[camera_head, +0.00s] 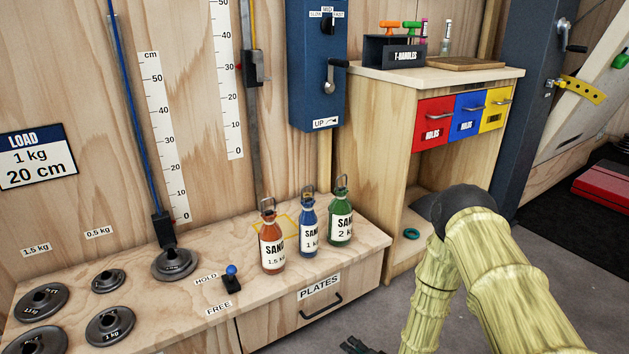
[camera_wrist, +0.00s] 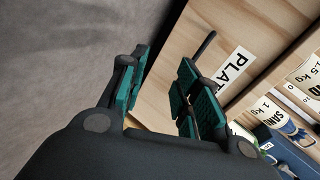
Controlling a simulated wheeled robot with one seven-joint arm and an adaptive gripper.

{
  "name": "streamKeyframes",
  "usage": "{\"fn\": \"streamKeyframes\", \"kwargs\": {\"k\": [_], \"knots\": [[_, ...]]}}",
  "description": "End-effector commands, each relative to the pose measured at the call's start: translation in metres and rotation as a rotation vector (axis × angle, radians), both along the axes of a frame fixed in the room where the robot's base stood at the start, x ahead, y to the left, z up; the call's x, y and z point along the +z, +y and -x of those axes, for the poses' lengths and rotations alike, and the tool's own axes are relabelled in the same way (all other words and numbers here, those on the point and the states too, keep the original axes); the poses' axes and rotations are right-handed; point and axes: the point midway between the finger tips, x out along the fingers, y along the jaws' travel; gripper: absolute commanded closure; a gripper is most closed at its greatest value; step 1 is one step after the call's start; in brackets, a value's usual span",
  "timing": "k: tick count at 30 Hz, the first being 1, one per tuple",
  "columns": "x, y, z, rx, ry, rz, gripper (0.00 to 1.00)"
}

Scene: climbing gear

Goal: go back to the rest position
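My arm (camera_head: 481,254) rises bent at the lower right of the head view. My gripper (camera_head: 360,346) shows only in part at the bottom edge there, low in front of the bench. In the wrist view my gripper (camera_wrist: 165,85) has its two teal-padded fingers apart, with nothing held between them. The wooden front with the PLATES label (camera_wrist: 238,68) lies beyond the fingers. I cannot tell the exact gap between the fingers and that front.
The bench (camera_head: 190,310) carries sand bottles in orange (camera_head: 271,245), blue (camera_head: 308,231) and green (camera_head: 340,220), a blue-knobbed lever (camera_head: 231,279) and several weight plates. The PLATES drawer handle (camera_head: 322,306) sticks out. A cabinet (camera_head: 385,150) stands behind my arm. Grey floor (camera_head: 400,295) is clear.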

Motion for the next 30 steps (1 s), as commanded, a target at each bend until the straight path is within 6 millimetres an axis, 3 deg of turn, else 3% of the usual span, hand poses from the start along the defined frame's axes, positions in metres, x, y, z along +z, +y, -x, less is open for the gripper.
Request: {"fn": "streamKeyframes", "kwargs": {"k": [1, 5, 9, 15, 18, 26, 30], "knots": [[0.000, -0.005, 0.025, 0.018, 0.045, 0.083, 0.68], [-0.010, -0.023, 0.089, 0.093, 0.161, 0.301, 0.68], [-0.010, -0.043, 0.165, 0.214, 0.296, 0.511, 0.68], [0.008, -0.071, 0.270, 0.423, 0.484, 0.730, 0.68], [0.020, -0.081, 0.309, 0.515, 0.555, 0.796, 0.68], [0.055, -0.102, 0.391, 0.721, 0.699, 0.891, 0.68], [0.076, -0.103, 0.394, 0.733, 0.703, 0.897, 0.68]]}}
